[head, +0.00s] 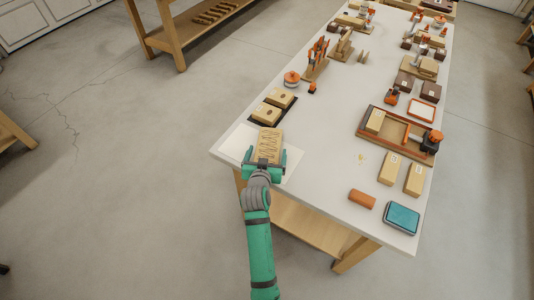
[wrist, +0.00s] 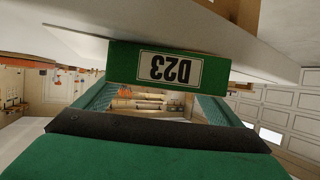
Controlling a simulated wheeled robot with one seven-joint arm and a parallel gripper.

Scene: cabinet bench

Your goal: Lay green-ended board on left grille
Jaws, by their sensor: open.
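The green-ended board shows its green end, with a white label reading D23 (wrist: 168,68), close up in the wrist view. In the head view a pale wooden piece with a zigzag pattern on top (head: 268,142), which looks like the same board, lies on a white sheet (head: 293,163) at the table's near left corner. My gripper (head: 265,163) is at its near end. The green fingers are open, one on each side of the board's end; contact is unclear. I cannot make out the left grille for certain.
Two wooden blocks (head: 279,98) on a dark mat lie just beyond the board. A brown tray (head: 365,133), an orange block (head: 362,199) and a teal box (head: 402,218) lie to the right. The table's middle (head: 325,140) is mostly clear.

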